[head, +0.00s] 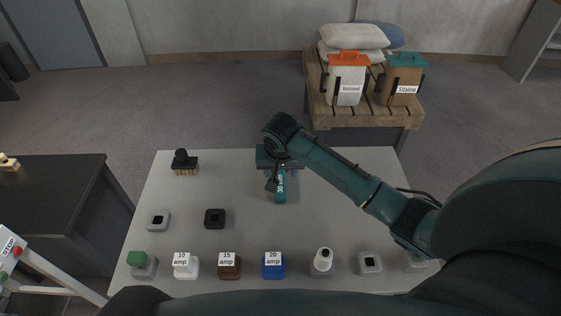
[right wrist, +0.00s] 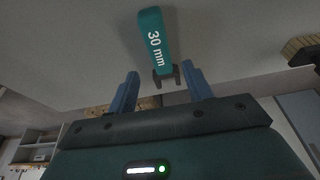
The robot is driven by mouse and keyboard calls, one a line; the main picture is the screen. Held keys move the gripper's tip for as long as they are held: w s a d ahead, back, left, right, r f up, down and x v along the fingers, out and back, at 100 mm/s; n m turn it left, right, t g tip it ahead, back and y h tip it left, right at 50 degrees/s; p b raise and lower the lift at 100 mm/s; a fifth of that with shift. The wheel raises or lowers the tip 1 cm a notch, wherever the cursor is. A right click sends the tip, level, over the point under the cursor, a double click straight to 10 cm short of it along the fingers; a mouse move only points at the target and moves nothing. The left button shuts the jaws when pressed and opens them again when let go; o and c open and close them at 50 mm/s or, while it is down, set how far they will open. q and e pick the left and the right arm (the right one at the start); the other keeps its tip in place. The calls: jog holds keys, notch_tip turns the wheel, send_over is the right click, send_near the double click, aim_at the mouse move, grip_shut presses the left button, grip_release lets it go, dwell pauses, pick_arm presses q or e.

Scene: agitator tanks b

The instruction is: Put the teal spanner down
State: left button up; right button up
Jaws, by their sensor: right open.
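The teal spanner (head: 280,188), marked 30 mm, appears to lie on the grey table (head: 330,215), near its middle. In the right wrist view the spanner (right wrist: 152,38) shows its teal handle and its dark forked end. My right gripper (head: 271,178) is over the table at the spanner's far end and partly hides it. In the right wrist view its two blue fingers (right wrist: 163,88) are spread, with the forked end between their tips and gaps on both sides. My left gripper is not in view.
A brush (head: 185,163) stands at the table's back left. A dark square holder (head: 215,218) stands left of the spanner. A wooden pallet (head: 365,115) bears two canisters behind.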

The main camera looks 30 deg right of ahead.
jog(key=v, duration=0.5)
jog(key=shift+s+r, duration=0.1)
jog(key=shift+r, duration=0.25)
